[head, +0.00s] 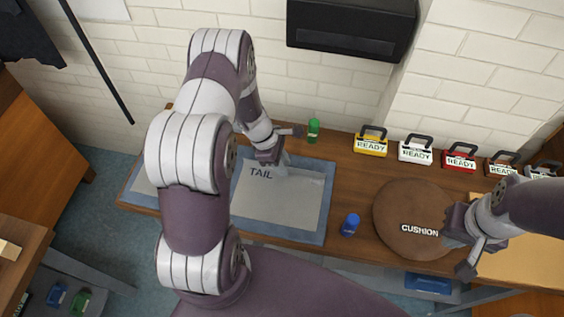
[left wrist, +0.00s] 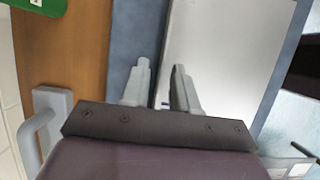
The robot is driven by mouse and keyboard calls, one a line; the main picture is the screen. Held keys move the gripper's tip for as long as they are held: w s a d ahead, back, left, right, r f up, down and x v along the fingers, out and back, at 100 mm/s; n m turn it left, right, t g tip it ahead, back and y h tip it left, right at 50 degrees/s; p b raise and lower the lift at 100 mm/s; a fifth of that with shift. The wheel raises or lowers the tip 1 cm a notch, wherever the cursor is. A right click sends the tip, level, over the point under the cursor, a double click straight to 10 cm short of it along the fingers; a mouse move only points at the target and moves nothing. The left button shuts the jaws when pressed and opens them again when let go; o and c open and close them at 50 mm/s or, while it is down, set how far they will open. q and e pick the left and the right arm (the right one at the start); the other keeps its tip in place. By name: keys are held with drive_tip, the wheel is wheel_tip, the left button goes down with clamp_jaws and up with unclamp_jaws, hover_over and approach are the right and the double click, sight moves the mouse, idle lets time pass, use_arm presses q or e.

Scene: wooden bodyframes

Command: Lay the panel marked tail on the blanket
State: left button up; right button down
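The pale grey panel marked TAIL (head: 283,201) appears to lie flat on the blue blanket (head: 313,232), inside its right and front edges. My left gripper (head: 279,148) is above the panel's far edge. In the left wrist view, its two fingers (left wrist: 160,88) stand apart, one over the blue blanket (left wrist: 133,40) and one over the panel (left wrist: 225,60). Whether they touch the panel is not clear. My right gripper (head: 463,242) has its fingers spread, over the right edge of the round brown cushion (head: 400,205). My left arm hides the blanket's middle.
A green bottle (head: 313,130) stands just beyond the blanket's far right corner. Several READY cases, including a yellow one (head: 370,143), line the back by the brick wall. Bare wood (head: 350,185) lies between blanket and cushion.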

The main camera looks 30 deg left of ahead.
use_arm(q)
drive_tip(key=shift+r, duration=0.35)
drive_tip(key=v, duration=1.1)
wheel_tip(320, 180, up, 6)
drive_tip(key=m+y, duration=0.2)
drive_tip(key=m, duration=0.8)
hover_over(276, 187)
drive_tip(key=s+d+r+m+y, duration=0.2)
drive_tip(key=s+m, duration=0.4)
drive_tip(key=m, duration=0.5)
drive_tip(key=shift+s+d+r, duration=0.3)
drive_tip(key=shift+d+r, duration=0.3)
drive_tip(key=shift+d, duration=0.4)
drive_tip(key=shift+w, duration=0.1)
